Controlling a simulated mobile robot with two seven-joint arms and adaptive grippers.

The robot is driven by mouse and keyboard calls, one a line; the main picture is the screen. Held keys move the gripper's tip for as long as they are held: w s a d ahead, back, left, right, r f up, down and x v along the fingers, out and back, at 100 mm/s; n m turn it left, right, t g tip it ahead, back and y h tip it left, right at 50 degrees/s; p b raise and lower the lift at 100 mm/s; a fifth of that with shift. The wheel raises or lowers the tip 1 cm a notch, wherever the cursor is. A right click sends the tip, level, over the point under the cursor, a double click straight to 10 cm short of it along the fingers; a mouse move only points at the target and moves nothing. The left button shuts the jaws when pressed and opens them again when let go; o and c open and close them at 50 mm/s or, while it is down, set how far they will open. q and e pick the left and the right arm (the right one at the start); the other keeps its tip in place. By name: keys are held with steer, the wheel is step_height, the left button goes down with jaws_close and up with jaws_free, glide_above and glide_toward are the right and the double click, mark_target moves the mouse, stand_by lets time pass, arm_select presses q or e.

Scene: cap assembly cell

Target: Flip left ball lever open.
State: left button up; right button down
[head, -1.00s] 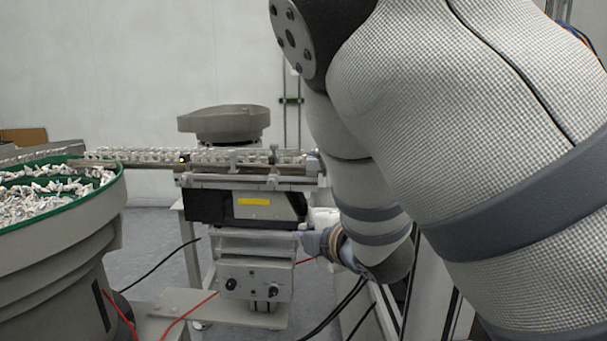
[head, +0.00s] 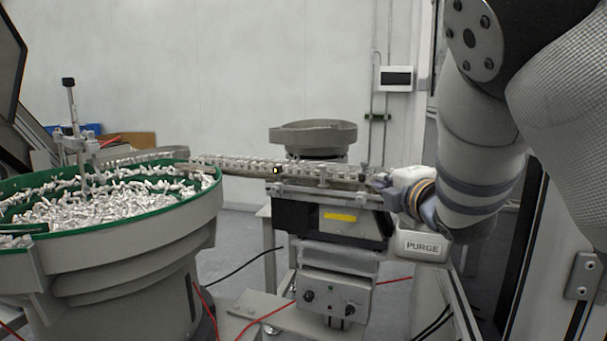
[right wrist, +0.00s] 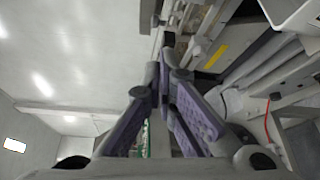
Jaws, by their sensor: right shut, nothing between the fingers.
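I cannot make out the left ball lever in either view. My right gripper (head: 386,181) is at the right end of the feeder track (head: 240,166) in the head view, small and partly hidden by its own wrist. In the right wrist view my right gripper (right wrist: 164,78) has its purple-padded fingers brought together at the tips, with nothing between them. The tips point toward the machine's rails, and I cannot tell whether they touch anything. My left gripper is not in view.
A bowl feeder (head: 130,260) full of small white parts stands at the left. A machine with a yellow label and a control box (head: 335,295) with two knobs stands under the track. A box marked PURGE (head: 422,246) is just below my right wrist. Cables cross the floor.

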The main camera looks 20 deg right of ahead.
steer(key=d, duration=0.1)
steer(key=w+d, duration=0.2)
steer(key=d, duration=0.1)
steer(key=shift+r, duration=0.15)
stand_by(0.4)
